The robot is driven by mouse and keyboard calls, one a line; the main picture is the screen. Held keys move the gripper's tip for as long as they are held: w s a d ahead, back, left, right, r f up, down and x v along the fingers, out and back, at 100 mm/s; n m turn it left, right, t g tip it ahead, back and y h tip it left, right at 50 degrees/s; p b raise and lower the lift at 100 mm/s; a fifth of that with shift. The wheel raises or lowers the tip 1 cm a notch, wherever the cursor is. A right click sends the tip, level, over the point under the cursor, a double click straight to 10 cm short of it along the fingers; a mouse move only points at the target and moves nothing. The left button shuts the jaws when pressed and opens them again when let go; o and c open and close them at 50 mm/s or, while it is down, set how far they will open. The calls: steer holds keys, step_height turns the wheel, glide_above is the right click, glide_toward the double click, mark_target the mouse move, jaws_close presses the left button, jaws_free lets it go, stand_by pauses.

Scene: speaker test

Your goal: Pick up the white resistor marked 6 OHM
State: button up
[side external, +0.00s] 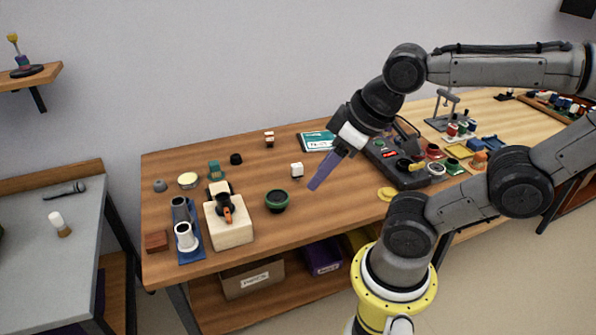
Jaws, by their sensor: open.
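A small white block (297,170) sits on the wooden table, just left of my gripper's fingers. Another small pale block (269,141) with dark and brown parts stands farther back. Either could be the white resistor; no 6 OHM marking is readable at this size. My gripper (314,186) has long purple fingers pointing down and to the left, to the right of the nearer white block and apart from it in the picture. The fingers overlap from this side, but they are open, with nothing seen between them.
A dark green round speaker part (277,200) and a pale wooden block with a black and orange item (230,228) stand left. A blue tray (188,248) holds cylinders. A dark test box (397,165) stands right of my gripper.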

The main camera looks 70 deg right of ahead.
steer(key=shift+o, duration=0.2)
steer(key=o, duration=0.4)
steer(key=shift+o, duration=0.2)
